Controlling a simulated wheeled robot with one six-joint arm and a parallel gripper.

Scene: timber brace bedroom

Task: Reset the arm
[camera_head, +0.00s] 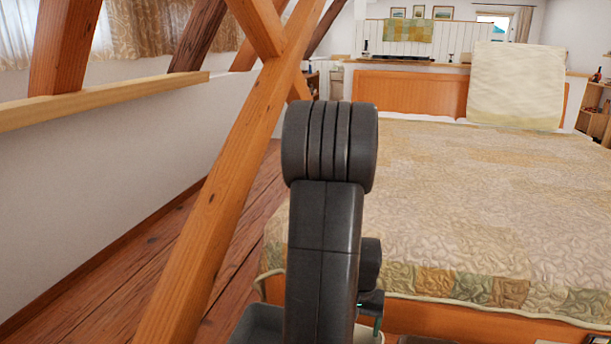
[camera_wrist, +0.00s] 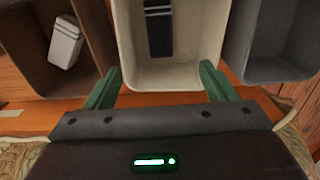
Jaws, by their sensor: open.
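My gripper (camera_wrist: 160,69) is open and empty in the wrist view, with its two green fingers spread apart. It hangs over the near edge of a cream bin (camera_wrist: 183,77). In the head view my dark arm stands folded upright in the middle, and the gripper is mostly hidden behind it, low down. A dark item with pale stripes (camera_wrist: 159,30) lies in the cream bin, apart from the fingers.
A brown bin (camera_wrist: 93,68) with a pale block (camera_wrist: 65,42) is at left, and an empty-looking grey bin (camera_wrist: 262,69) is at right. A quilted bed (camera_head: 480,210) fills the right. A slanted timber brace (camera_head: 215,220) stands close at left, before a low white wall (camera_head: 90,190).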

